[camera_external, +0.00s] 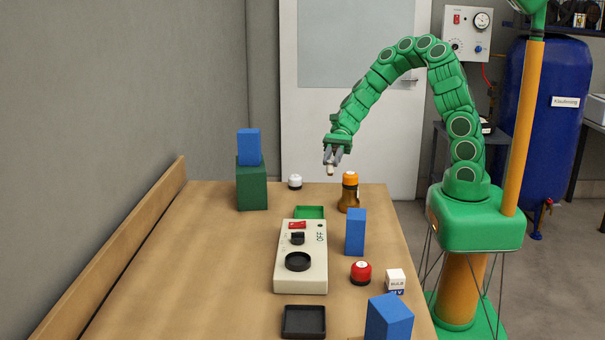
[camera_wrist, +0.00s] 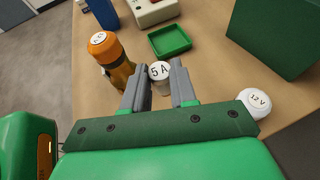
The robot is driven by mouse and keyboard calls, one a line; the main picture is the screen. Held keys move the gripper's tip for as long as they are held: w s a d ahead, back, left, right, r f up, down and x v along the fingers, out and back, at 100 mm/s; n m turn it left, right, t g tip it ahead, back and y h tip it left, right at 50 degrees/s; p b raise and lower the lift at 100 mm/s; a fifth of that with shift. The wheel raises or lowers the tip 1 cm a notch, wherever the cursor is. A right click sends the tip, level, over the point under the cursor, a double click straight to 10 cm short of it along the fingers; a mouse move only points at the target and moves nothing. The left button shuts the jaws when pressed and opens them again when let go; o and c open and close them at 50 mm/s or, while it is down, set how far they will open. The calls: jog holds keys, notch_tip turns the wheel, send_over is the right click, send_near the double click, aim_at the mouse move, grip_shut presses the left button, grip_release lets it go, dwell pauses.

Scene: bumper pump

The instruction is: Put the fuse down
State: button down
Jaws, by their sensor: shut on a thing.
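The fuse (camera_wrist: 160,72) has a white cap marked "5 A" and sits between the fingers of my gripper (camera_wrist: 159,88) in the wrist view. My gripper is shut on it. In the external view my gripper (camera_external: 332,158) hangs above the far part of the table, with the pale end of the fuse (camera_external: 330,171) pointing down, clear of the tabletop. A shallow green tray (camera_external: 310,212) lies on the table behind the beige device; it also shows in the wrist view (camera_wrist: 170,39), ahead of the fuse, and looks empty.
An orange-capped bottle (camera_external: 349,196) stands close right of my gripper. A white "12 V" knob (camera_wrist: 258,101) and a dark green block (camera_external: 252,187) with a blue block on top stand left. The beige device (camera_external: 301,262), a black tray (camera_external: 304,322) and blue blocks (camera_external: 355,232) are nearer.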

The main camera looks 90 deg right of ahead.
jog(key=shift+r, duration=1.2)
